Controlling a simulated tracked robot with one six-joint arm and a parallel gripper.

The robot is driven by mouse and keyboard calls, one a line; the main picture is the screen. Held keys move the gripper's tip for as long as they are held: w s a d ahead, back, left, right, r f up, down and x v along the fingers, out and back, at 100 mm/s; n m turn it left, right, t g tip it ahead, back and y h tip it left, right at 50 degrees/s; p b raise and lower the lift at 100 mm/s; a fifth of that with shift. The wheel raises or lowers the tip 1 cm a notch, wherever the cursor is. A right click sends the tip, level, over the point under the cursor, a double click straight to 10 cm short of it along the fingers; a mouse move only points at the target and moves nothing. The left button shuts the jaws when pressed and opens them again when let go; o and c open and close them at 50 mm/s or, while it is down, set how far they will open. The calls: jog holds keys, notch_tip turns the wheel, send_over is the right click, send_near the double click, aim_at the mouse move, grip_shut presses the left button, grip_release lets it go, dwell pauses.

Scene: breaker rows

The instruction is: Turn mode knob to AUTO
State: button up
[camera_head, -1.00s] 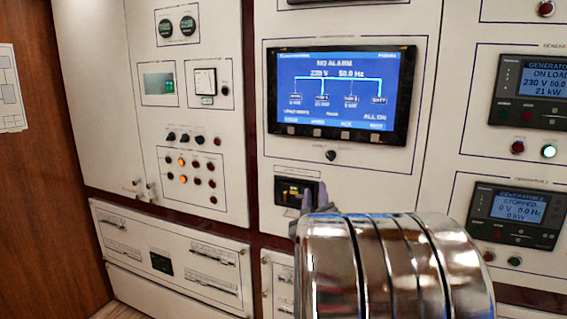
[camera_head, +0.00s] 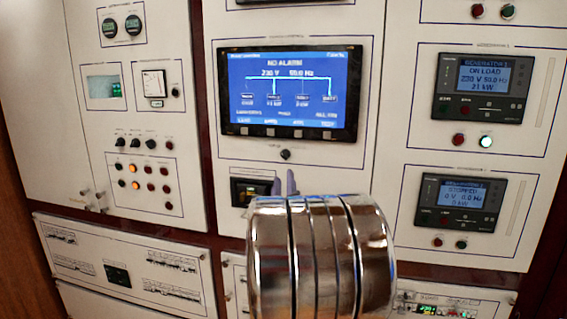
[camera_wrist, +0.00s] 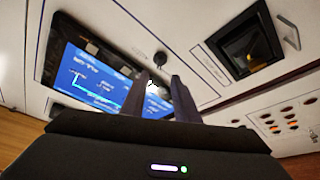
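A small black knob (camera_head: 285,154) sits on the white panel just below the large blue display (camera_head: 290,90). Its label and pointer setting are too small to read. In the wrist view the knob (camera_wrist: 160,61) shows just beyond my fingertips, roughly in line with the gap between them. My gripper (camera_head: 284,183) is just below the knob in the head view, its two grey-purple fingers upright and apart. In the wrist view my gripper (camera_wrist: 161,79) is open with nothing between the fingers. My shiny wrist hides the panel below.
A black recessed breaker (camera_head: 250,191) is left of my fingers; it also shows in the wrist view (camera_wrist: 246,47). Two generator controllers (camera_head: 483,88) (camera_head: 460,205) are at the right.

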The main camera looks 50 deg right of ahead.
aim_at(284, 157)
jog(key=x, duration=1)
jog(key=shift+d, duration=0.1)
jog(key=shift+c, duration=0.7)
grip_shut()
